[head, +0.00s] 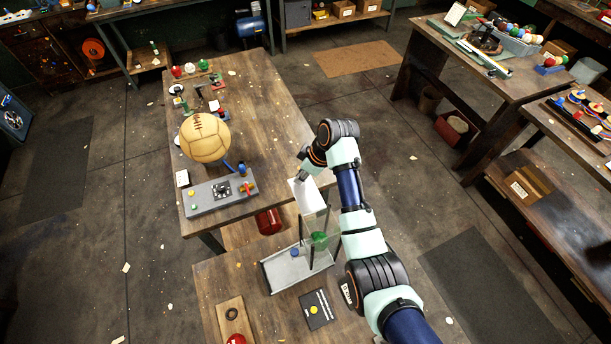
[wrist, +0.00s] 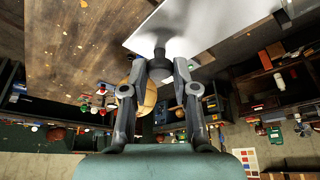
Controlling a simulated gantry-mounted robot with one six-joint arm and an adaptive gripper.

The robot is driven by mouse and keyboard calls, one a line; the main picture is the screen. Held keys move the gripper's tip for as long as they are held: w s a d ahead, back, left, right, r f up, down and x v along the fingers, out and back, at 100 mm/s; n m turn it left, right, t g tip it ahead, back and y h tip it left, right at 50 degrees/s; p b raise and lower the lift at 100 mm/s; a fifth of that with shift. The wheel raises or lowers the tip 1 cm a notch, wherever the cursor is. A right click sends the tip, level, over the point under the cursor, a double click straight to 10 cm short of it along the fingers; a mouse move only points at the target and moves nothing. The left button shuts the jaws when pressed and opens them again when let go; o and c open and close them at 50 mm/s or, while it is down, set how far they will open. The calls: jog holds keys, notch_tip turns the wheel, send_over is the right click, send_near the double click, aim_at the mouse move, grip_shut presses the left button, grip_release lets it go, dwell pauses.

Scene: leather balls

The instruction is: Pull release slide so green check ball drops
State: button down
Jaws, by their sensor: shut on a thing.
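My gripper (head: 302,179) is at the white plate (head: 309,197) of the release slide, over the gap between the two tables. In the wrist view, my gripper (wrist: 161,68) has its two fingers closed around a small grey knob (wrist: 160,52) on the white plate (wrist: 215,22). The green check ball (head: 319,240) sits among thin dark posts, below the white plate in the picture. A grey tray (head: 283,272) lies under it, with a small blue piece (head: 294,252) at its edge. Whether the ball rests on something is too small to tell.
A large tan leather ball (head: 204,138) stands on the back table behind a grey fixture (head: 205,197). A red cylinder (head: 268,221) is below that table's edge. A black card with a yellow disc (head: 315,309) and a wooden board (head: 234,318) lie on the near table.

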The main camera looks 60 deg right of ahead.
jog(key=c, duration=0.9)
grip_release()
jog(key=v, duration=0.7)
jog(key=shift+s+r, duration=0.15)
jog(key=shift+r, duration=0.15)
dwell(1.5)
